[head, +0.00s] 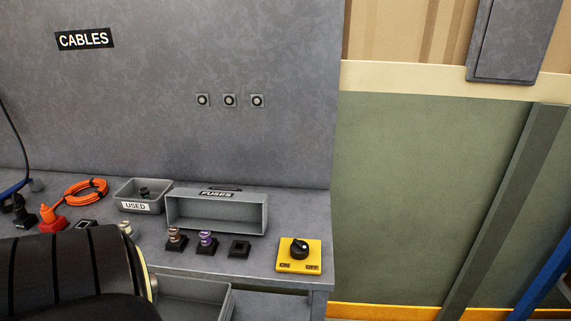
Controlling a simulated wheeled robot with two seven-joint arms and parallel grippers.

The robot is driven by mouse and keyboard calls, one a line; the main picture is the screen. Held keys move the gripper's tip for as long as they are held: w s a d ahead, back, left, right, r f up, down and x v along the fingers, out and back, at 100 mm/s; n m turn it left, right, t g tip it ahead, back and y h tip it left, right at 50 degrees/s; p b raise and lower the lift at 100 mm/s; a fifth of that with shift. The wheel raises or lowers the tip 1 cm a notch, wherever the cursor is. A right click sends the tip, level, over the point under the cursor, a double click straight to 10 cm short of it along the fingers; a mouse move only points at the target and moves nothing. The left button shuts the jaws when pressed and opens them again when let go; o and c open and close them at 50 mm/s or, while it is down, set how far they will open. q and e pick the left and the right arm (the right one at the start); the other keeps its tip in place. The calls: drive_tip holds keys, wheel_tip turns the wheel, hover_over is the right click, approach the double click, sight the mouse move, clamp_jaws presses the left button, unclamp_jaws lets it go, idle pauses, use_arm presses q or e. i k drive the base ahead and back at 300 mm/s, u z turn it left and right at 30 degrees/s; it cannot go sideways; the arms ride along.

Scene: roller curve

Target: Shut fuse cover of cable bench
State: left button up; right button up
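The fuse cover (217,212) is a grey, shallow box-shaped lid marked FUSES on the cable bench (262,206). It appears to stand raised, its hollow side facing me, behind the row of fuse sockets. In front of it are a brown-topped fuse (176,238), a purple-topped fuse (207,241) and an empty black socket (239,249). A dark handle-like strip shows behind its top edge. Neither gripper is visible. A large black ribbed part, apparently of my arm, fills the lower left and hides the bench there.
A yellow ON/OFF switch (299,254) sits at the bench's right front corner. A grey USED tray (143,198) holds a dark piece. Orange cable (86,190) and plugs lie left. An open grey drawer or bin (190,298) is below. The wall panel marked CABLES (170,120) rises behind.

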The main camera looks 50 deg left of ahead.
sight(214, 202)
drive_tip(key=i, duration=1.95)
drive_tip(key=u, duration=4.05)
